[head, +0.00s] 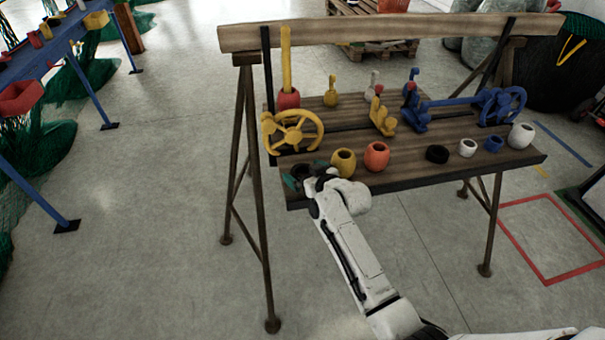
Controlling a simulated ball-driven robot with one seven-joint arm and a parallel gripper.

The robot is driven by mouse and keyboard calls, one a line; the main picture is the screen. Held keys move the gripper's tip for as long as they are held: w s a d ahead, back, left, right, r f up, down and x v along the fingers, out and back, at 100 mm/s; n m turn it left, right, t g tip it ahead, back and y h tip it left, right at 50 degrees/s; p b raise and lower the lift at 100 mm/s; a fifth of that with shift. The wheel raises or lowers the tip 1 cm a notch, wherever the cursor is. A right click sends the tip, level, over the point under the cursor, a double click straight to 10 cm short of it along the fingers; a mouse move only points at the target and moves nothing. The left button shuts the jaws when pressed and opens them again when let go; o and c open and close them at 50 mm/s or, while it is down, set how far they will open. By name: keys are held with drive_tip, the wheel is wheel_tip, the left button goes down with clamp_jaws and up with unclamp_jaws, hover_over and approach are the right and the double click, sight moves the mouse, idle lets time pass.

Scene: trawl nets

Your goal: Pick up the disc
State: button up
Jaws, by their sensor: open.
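A short, round black piece that looks like a disc (437,154) lies flat on the front board of the wooden bench (490,166), right of the orange pot. My gripper (303,173) is at the front left corner of the same board, well left of this disc. Its jaws are open, with teal tips showing on either side of a dark patch. I cannot tell whether that dark patch is part of my gripper or a thing between the jaws. My white wrist hides part of the board's front edge.
A yellow pot (343,162) stands close right of my gripper, then an orange pot (376,156). White and blue pots stand right of the disc. A yellow handwheel (292,131) is just behind my gripper. A blue handwheel (498,105) is at the right.

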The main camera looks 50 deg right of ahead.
sight(305, 164)
drive_tip(key=c, duration=1.1)
drive_tip(key=shift+r, duration=0.45)
wheel_tip(305, 164, up, 3)
drive_tip(key=shift+f, duration=0.2)
drive_tip(key=r+v, duration=0.1)
drive_tip(key=v, duration=0.4)
drive_tip(key=w+r+v, duration=0.1)
drive_tip(key=v, duration=0.5)
drive_tip(key=r+v, duration=0.1)
drive_tip(key=v, duration=0.4)
drive_tip(key=shift+a+r, duration=0.15)
drive_tip(key=shift+a, duration=0.35)
